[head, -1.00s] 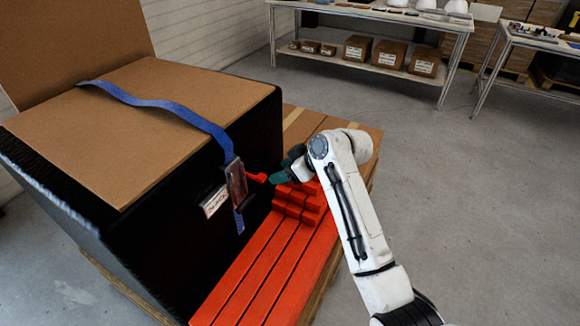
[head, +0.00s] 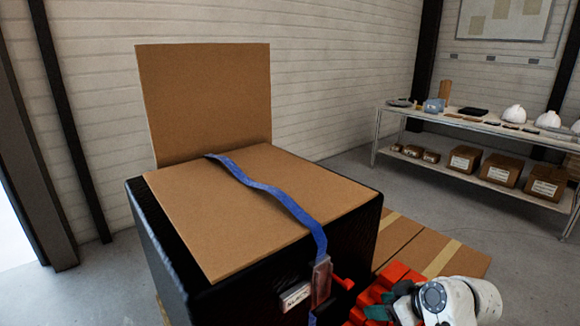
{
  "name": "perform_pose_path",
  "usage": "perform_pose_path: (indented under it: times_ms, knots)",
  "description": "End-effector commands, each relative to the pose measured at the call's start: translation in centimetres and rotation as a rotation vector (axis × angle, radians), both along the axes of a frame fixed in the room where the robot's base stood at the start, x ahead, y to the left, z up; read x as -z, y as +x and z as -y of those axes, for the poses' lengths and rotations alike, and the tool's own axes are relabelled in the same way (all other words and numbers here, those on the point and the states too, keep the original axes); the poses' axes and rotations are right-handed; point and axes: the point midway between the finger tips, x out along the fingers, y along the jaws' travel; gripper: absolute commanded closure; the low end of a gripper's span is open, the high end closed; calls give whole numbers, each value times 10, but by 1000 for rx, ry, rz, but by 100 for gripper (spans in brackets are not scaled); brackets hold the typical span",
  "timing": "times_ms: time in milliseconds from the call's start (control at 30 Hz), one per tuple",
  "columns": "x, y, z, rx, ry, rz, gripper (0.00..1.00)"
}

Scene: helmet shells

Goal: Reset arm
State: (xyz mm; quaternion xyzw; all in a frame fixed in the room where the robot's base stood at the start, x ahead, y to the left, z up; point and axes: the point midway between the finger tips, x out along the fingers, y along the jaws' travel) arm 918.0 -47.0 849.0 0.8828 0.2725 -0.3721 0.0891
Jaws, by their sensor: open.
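My white arm (head: 445,300) shows only in part at the bottom right of the head view. A blue strap (head: 265,188) runs over the top to a buckle (head: 321,281) with a red lever (head: 344,283) on the box's side.
An upright cardboard panel (head: 205,100) stands behind the box. Taped cartons (head: 425,250) lie behind the red blocks. A shelf table (head: 480,125) with white helmet shells and boxes stands at the back right, with open floor (head: 352,163) before it.

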Motion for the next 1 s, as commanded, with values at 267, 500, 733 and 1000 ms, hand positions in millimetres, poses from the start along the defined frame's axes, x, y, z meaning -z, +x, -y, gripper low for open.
perform_pose_path:
  times_ms: [267,500,733,1000]
  knots:
    - [80,-141,-8,180,-44,-287,45]
    - [108,-274,6,378,-134,-508,45]
    - [102,-365,25,531,-223,-636,45]
    - [98,-389,32,578,-252,-666,45]
